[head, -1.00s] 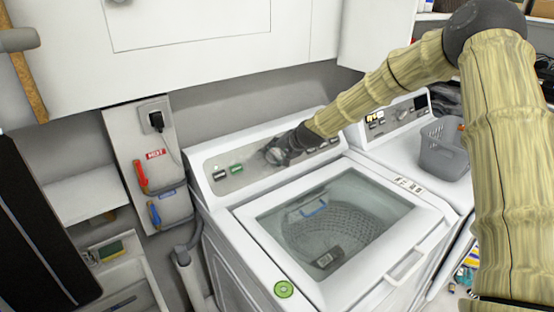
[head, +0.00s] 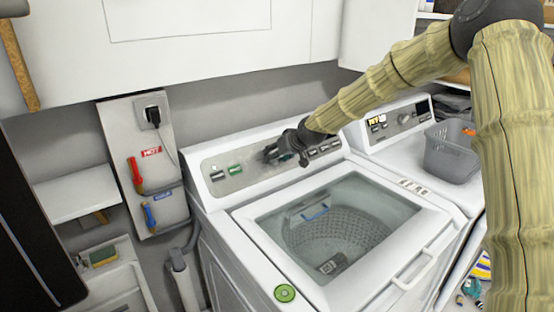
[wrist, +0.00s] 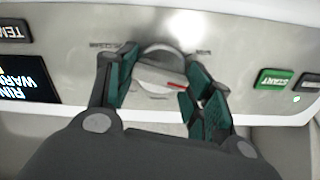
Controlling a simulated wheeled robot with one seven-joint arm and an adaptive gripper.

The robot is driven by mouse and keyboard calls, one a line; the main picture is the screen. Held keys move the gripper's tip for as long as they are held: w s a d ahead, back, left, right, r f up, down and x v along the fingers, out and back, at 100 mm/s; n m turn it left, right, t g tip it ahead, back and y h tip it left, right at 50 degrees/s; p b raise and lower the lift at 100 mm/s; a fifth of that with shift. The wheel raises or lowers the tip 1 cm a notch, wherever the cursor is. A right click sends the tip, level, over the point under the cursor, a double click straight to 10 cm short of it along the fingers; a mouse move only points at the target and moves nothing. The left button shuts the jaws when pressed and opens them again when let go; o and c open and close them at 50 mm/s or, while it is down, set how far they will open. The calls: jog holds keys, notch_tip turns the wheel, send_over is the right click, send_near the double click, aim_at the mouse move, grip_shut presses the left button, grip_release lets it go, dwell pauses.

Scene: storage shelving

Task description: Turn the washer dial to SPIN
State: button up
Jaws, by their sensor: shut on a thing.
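The washer (head: 262,215) stands in the middle of the head view with its lid shut. Its dial (wrist: 160,75) is a silver knob with a red mark, seen in the wrist view on the grey control panel (wrist: 235,45). My gripper (wrist: 165,88) has its two green-padded fingers on either side of the dial, shut on it. In the head view my gripper (head: 272,154) is at the panel and hides the dial. The labels around the dial are too small and glared to read.
A green START button (wrist: 273,79) and a dark display (wrist: 25,78) flank the dial. A second machine with a grey basket (head: 450,150) stands to the right. A panel with red and blue valve handles (head: 136,175) is on the left wall.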

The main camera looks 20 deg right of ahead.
jog(key=n, duration=0.2)
jog(key=n+b, duration=0.1)
jog(key=n, duration=0.1)
jog(key=shift+s+f+n, duration=0.1)
jog(key=shift+f+n, duration=0.1)
jog(key=shift+n, duration=2)
jog(key=o, duration=1)
jog(key=shift+s+d+r, duration=0.1)
jog(key=shift+r, duration=0.05)
jog(key=shift+r, duration=0.1)
jog(key=shift+v, duration=5.85)
